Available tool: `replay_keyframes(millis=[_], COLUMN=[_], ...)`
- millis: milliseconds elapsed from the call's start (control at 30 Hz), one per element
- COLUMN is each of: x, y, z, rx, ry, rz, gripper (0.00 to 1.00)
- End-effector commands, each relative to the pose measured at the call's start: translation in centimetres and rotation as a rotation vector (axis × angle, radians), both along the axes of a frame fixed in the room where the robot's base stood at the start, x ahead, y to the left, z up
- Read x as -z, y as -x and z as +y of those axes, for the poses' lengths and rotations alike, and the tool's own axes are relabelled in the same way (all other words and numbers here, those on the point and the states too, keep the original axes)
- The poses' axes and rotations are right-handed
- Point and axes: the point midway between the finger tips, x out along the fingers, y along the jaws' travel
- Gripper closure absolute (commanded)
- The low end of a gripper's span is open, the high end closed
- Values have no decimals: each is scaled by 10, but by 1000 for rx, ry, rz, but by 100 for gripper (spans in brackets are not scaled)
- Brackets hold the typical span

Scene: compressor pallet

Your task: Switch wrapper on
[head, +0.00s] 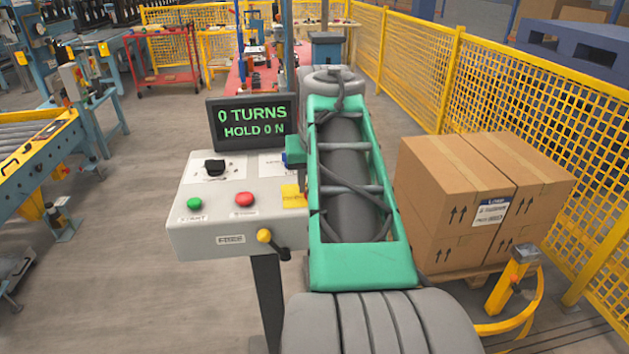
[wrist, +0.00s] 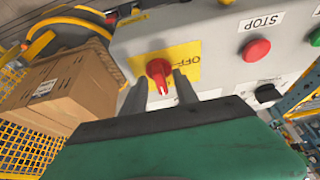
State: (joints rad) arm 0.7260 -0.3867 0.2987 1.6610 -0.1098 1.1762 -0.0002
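The wrapper's control box (head: 235,238) carries a yellow plate (head: 293,196), partly hidden by my arm in the head view. In the wrist view, a red rotary switch (wrist: 157,70) sits on this yellow plate (wrist: 190,58), beside an OFF label; its white mark points toward the bottom of the picture. My gripper (wrist: 160,77) is open, its two grey fingers on either side of the red switch. I cannot tell whether they touch it. The gripper is hidden behind my arm in the head view.
The display (head: 252,122) reads 0 TURNS, HOLD 0 N. A green start button (head: 194,203), red stop button (head: 244,199), black knob (head: 214,167) and yellow-tipped lever (head: 264,236) are nearby. Boxes (head: 450,205) stand on a pallet at right, before yellow fencing (head: 490,85).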

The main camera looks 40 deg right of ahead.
Motion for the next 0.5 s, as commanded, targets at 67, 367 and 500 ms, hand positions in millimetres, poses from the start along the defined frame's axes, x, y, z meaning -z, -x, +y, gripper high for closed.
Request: replay_keyframes(millis=[67,367,500], x=[-1,-47,-68], y=[0,15,22], z=[0,10,15], rx=[0,0,0], ry=[0,2,1], rz=[0,-2,-2], gripper=[65,65,65])
